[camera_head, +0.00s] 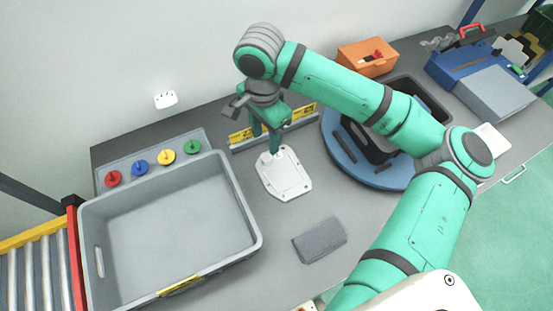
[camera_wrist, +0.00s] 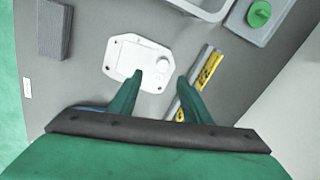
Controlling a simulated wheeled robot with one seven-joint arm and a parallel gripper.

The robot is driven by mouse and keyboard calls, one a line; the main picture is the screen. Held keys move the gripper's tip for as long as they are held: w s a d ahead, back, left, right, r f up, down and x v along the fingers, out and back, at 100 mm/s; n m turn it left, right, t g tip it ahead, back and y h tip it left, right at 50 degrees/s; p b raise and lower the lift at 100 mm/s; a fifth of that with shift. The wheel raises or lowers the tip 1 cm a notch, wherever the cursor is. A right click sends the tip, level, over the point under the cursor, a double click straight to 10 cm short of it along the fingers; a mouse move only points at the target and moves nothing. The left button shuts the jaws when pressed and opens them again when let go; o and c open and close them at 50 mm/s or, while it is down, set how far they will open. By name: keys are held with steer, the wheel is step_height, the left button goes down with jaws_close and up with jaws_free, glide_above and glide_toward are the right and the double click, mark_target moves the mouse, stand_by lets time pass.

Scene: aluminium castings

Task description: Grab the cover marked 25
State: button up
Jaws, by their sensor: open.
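A pale, flat cover with clipped corners, small holes and a round raised boss (camera_head: 289,179) lies flat on the grey bench. It also shows in the wrist view (camera_wrist: 122,60). No number on it is legible in either view, so I cannot tell whether it is the one marked 25. My gripper (camera_head: 266,140) is open and empty, pointing down over the boss end of the cover. In the wrist view, the fingertips (camera_wrist: 160,76) are apart; the left one overlaps the cover in the picture and the right one lies beyond its edge.
A yellow-labelled rail (camera_head: 240,137) stands just behind the cover. A large, empty grey tote (camera_head: 252,222) is to the left, with several coloured knobs behind it. A dark grey block (camera_head: 320,240) lies in front. A blue round base (camera_head: 345,165) with a black bin is to the right.

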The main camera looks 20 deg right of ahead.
glide_above(266, 158)
step_height(266, 158, down, 6)
steer(key=shift+s+a+r, duration=0.1)
steer(key=shift+r, duration=0.15)
steer(key=shift+a+f, duration=0.1)
steer(key=shift+f, duration=0.25)
steer(key=f, duration=0.4)
steer(key=shift+d+f, duration=0.15)
steer(key=shift+d, duration=0.15)
steer(key=shift+a, duration=0.1)
jaws_close()
